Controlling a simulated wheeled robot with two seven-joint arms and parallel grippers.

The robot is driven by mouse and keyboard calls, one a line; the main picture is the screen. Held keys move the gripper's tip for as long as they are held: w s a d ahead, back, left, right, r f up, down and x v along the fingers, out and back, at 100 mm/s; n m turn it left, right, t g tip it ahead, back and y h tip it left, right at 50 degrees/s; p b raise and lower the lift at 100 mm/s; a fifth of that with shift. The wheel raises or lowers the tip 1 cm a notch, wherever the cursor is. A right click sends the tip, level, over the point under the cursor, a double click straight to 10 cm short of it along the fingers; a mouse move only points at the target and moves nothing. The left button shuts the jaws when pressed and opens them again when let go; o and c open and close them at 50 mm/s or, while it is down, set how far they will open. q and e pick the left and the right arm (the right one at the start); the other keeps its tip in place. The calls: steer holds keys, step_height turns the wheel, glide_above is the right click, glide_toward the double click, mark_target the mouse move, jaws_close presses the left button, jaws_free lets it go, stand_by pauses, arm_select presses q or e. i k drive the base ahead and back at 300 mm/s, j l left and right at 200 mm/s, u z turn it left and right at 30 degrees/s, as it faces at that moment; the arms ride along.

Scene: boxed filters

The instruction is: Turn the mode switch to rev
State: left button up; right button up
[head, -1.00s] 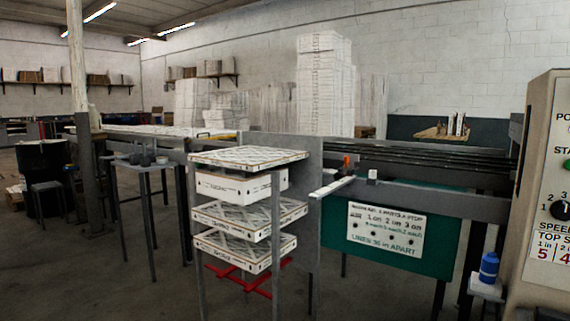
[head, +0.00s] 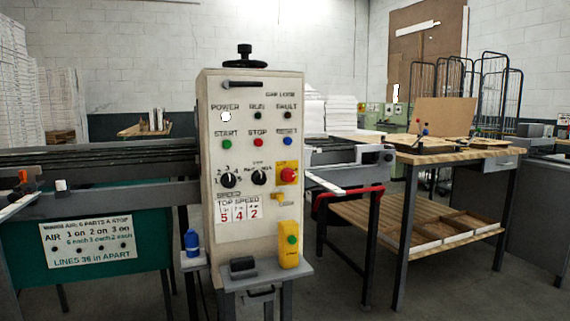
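A beige control cabinet (head: 212,160) stands upright in the middle of the head view, facing me. Two black rotary knobs sit side by side on its panel. The left knob (head: 228,180) has numbers around it and the word SPEED below. The right knob (head: 259,177) has small lettering around it, too small to read surely; it looks like the mode switch. Green, red and blue buttons sit in a row above the knobs. A red knob (head: 288,175) on a yellow plate is at their right. Neither of my grippers shows in the view.
A small shelf (head: 262,276) juts out below the panel, with a yellow box (head: 288,246) and a dark block on it. A blue bottle (head: 192,243) stands at left. A wooden-topped workbench (head: 450,156) is at right. Grey floor shows between cabinet and bench.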

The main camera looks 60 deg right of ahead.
mark_target(259, 177)
steer(key=z, duration=1.75)
